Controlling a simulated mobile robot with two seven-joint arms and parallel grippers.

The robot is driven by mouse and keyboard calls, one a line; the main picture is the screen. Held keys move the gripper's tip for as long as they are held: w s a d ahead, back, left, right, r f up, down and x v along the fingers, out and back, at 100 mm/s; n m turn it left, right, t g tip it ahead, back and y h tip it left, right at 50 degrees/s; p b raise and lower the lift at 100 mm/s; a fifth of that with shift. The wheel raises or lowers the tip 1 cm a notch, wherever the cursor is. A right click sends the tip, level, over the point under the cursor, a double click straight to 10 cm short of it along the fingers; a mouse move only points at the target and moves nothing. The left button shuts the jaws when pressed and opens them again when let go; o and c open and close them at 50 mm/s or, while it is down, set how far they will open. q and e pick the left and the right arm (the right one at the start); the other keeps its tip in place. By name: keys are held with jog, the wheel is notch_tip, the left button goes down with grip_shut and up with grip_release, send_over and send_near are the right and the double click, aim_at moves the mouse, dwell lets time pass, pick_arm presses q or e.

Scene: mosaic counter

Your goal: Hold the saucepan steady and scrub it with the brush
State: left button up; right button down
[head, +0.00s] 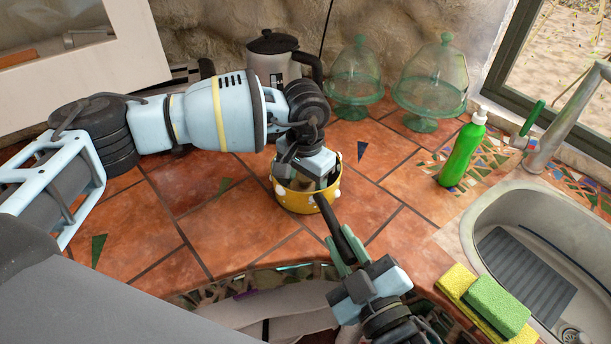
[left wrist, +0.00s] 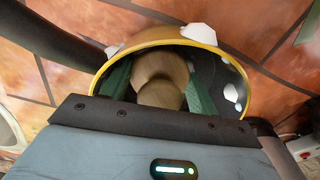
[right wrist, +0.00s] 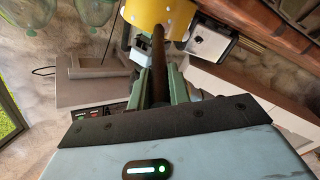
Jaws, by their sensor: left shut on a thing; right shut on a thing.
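The yellow saucepan (head: 295,201) with white patches stands upright on the tiled counter (head: 225,235). Its dark handle (head: 330,214) points toward the front right. My right gripper (head: 345,253) is shut on this handle, which also shows between its fingers in the right wrist view (right wrist: 158,55). My left gripper (head: 312,172) reaches down into the pan from above. In the left wrist view it is shut on the round wooden brush (left wrist: 160,78), inside the pan's yellow rim (left wrist: 170,38). The brush's underside is hidden, so I cannot tell whether it touches the pan.
A dark-lidded pot (head: 275,62) and two green glass domes (head: 357,78) (head: 432,82) stand behind. A green soap bottle (head: 463,152) stands to the right. The sink (head: 490,215) is at far right, with sponges (head: 497,305) at its front. Counter left of the pan is mostly clear.

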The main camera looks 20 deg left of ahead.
dwell(0.3)
pick_arm(q)
jog(key=shift+w+a+r, duration=0.1)
jog(key=shift+w+a, duration=0.15)
jog(key=shift+w, duration=0.8)
jog(key=shift+w+a+r, duration=0.1)
jog(key=shift+w+a, duration=0.15)
jog(key=shift+w, duration=0.75)
jog(key=shift+s+d+f, duration=0.1)
jog(key=shift+s+d, duration=0.15)
jog(key=shift+s, duration=0.8)
jog(key=shift+s+d+f, duration=0.1)
jog(key=shift+s+d, duration=0.15)
jog(key=shift+s, duration=0.8)
